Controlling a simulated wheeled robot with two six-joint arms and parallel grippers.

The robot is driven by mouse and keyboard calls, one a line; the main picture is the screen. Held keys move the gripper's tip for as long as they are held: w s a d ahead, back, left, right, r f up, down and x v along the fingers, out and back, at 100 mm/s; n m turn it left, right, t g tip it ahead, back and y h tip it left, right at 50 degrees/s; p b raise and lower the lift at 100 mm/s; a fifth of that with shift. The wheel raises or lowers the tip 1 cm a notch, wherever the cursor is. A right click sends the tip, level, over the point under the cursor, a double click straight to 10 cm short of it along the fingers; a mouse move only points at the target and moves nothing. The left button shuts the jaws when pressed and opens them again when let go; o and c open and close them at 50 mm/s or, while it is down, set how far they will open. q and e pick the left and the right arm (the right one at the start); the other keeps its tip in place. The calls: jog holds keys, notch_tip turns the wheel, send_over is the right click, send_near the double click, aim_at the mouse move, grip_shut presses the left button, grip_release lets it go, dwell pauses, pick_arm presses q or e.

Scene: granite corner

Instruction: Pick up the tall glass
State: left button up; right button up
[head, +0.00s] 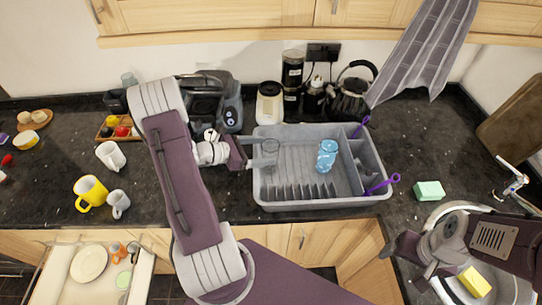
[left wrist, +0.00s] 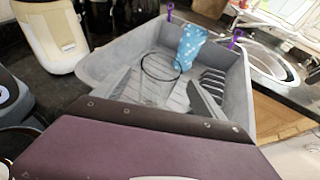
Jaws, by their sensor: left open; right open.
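A clear glass (head: 271,147) stands in the left part of the grey dish rack (head: 318,203). My left gripper (head: 262,153) is open at the rack's left side, its fingers reaching over the rim toward this glass. In the left wrist view the clear glass (left wrist: 160,70) shows by its round rim, between and just beyond the open fingers (left wrist: 158,88); I cannot tell whether they touch it. A blue patterned glass (head: 327,156) stands further right in the rack, and behind the clear one in the left wrist view (left wrist: 190,44). My right gripper (head: 412,258) is open and empty near the sink.
The rack's raised walls and slotted row surround the glasses. Purple-handled utensils (head: 382,185) stick out on its right. A cream-coloured jar (head: 270,103) and a kettle (head: 349,98) stand behind it. Mugs (head: 90,193) are at left, a green sponge (head: 429,190) at right.

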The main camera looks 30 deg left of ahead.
aim_at(277, 147)
pick_arm(q)
jog(key=p+x, duration=0.1)
jog(key=x, duration=0.5)
jog(key=shift+w+r+p, duration=0.1)
jog(key=shift+r+p, duration=0.1)
jog(key=shift+p, duration=0.2)
jog(key=c, duration=1.7)
jog(key=shift+r, duration=0.15)
jog(key=shift+r, duration=0.25)
jog(key=r, duration=0.2)
jog(key=d+r+b, duration=0.1)
jog(key=shift+s+r, duration=0.2)
jog(key=shift+r, duration=0.2)
jog(key=s+d+r+b, duration=0.2)
jog(key=s+d+r, duration=0.2)
jog(key=d, duration=0.5)
notch_tip(277, 147, up, 2)
jog(key=shift+d+r, duration=0.25)
jog(key=shift+d, duration=0.15)
